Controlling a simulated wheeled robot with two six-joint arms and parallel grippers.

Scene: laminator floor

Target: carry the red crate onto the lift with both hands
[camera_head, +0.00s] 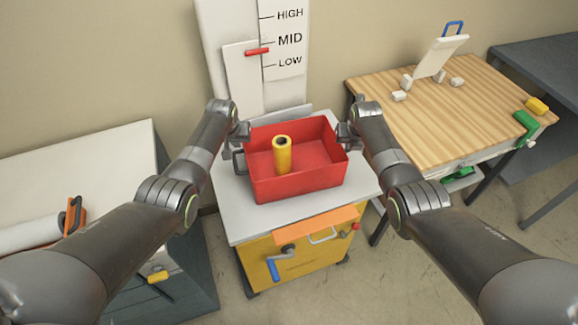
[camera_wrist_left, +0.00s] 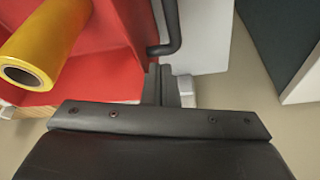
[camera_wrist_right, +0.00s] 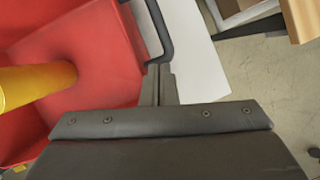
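The red crate (camera_head: 300,186) sits upright on the pale top (camera_head: 222,196) of the yellow lift, with a yellow roll (camera_head: 282,156) standing inside it. A dark handle shows on its left side (camera_head: 238,162). My left gripper (camera_head: 238,134) is at the crate's far left corner. In the left wrist view its fingers (camera_wrist_left: 161,84) look closed together, just short of the end of a dark handle (camera_wrist_left: 172,28). My right gripper (camera_head: 346,136) is at the crate's right side. In the right wrist view its fingers (camera_wrist_right: 157,84) look closed beside the other handle (camera_wrist_right: 160,28). I see no handle between either finger pair.
A wooden table (camera_head: 430,110) with a white stand stands to the right. A pale bench (camera_head: 80,180) with a roll on it is at left. The lift's front has a crank (camera_head: 287,250).

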